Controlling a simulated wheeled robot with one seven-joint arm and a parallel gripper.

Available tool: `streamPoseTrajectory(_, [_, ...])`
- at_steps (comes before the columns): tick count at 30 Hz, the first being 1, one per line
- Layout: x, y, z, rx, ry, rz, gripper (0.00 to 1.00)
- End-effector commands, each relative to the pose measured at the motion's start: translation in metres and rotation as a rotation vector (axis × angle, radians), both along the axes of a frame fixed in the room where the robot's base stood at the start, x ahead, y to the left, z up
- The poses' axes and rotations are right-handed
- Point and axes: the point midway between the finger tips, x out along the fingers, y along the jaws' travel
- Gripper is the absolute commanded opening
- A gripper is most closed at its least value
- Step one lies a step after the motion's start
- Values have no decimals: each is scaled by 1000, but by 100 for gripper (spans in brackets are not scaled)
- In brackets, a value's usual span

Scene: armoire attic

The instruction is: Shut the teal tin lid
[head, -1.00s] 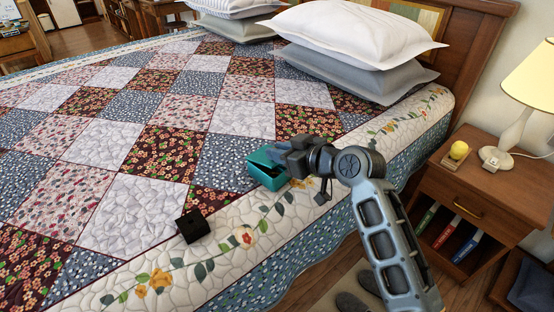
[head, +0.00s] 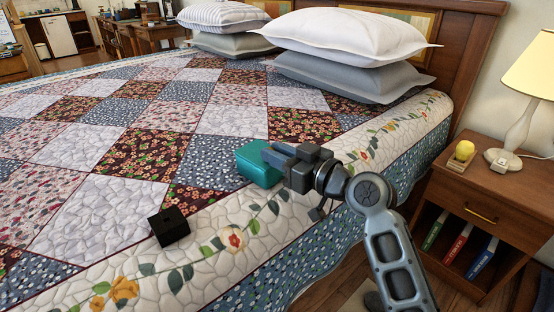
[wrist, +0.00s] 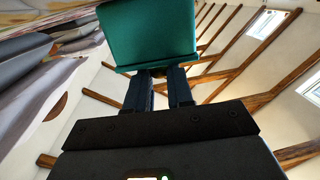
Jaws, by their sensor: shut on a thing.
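The teal tin (head: 258,172) sits on the quilt near the bed's right side. Its top looks covered by the teal lid (head: 250,150), which appears down or nearly down; my gripper hides part of the rim, so I cannot tell if it is fully closed. My gripper (head: 272,153) reaches in from the right at the tin's upper edge. In the wrist view, the fingers (wrist: 157,76) meet the lower edge of a teal panel (wrist: 150,35), and they are shut on it; it looks like the lid.
A small black box (head: 168,227) lies on the quilt (head: 95,215) left of the tin. Pillows (head: 345,65) are stacked at the headboard. A nightstand (head: 490,185) with a lamp (head: 520,125) and a yellow object (head: 464,151) stands at the right. The quilt around the tin is otherwise clear.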

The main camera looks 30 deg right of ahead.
Motion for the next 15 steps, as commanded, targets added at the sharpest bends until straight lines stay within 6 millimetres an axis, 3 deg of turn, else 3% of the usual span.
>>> streamPoseTrajectory(12, [0, 0, -1, 2, -1, 1, 0])
streamPoseTrajectory(13, [0, 0, -1, 2, -1, 1, 23])
streamPoseTrajectory(15, [0, 0, -1, 2, -1, 1, 29])
